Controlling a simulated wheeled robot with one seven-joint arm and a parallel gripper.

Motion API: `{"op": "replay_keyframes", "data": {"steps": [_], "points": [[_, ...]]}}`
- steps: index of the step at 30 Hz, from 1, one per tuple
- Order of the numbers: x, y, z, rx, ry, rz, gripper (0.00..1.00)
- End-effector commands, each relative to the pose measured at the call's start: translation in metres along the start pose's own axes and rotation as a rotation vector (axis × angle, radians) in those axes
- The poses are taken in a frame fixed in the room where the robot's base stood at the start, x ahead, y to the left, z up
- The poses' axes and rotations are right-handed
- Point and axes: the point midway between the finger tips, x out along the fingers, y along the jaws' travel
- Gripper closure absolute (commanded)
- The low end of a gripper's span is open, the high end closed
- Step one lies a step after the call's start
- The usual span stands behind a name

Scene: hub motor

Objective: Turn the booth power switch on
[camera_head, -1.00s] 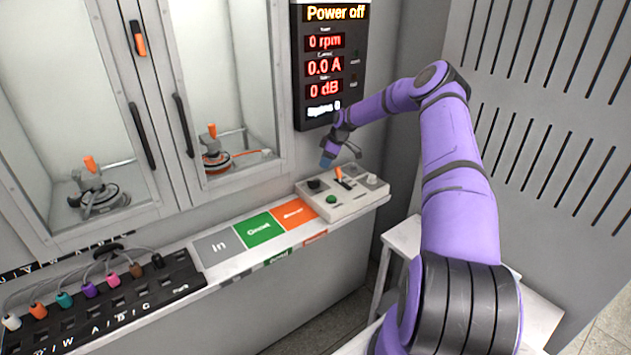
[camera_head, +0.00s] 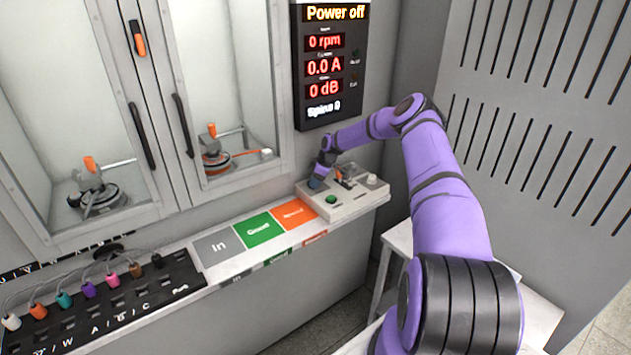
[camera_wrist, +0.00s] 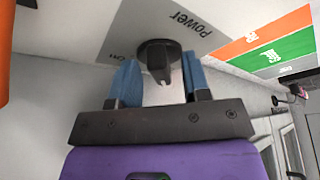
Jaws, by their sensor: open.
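The booth power switch is a black rotary knob (camera_wrist: 158,60) on a grey plate marked "Power" and "On" in the wrist view. My gripper (camera_wrist: 160,78) is open, with its blue fingers on either side of the knob; whether they touch it I cannot tell. In the head view my gripper (camera_head: 316,181) is at the left rear of the control box (camera_head: 345,207) and hides the knob. The display (camera_head: 331,65) on the wall reads "Power off", 0 rpm, 0.0 A and 0 dB.
On the control box are a green button (camera_head: 331,199), an orange-handled lever and a pale knob (camera_head: 372,179). To the left lie the grey "In" (camera_head: 219,246), green and orange pads, then a black panel (camera_head: 130,305) with several coloured plugs. Glass-door cabinets stand behind.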

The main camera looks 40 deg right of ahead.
Motion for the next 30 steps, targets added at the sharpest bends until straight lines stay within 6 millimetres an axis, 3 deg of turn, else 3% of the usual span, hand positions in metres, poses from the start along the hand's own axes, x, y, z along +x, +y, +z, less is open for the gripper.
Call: {"op": "replay_keyframes", "data": {"steps": [3,9,20,30], "points": [[-0.0001,-0.0001,-0.0001,0.0,0.0,0.0,0.59],[0.0,-0.0002,-0.0001,0.0,0.0,0.0,1.0],[0.0005,-0.0013,-0.0002,0.031,-0.001,0.012,1.0],[0.0009,-0.0036,-0.0014,0.227,-0.003,0.096,1.0]]}}
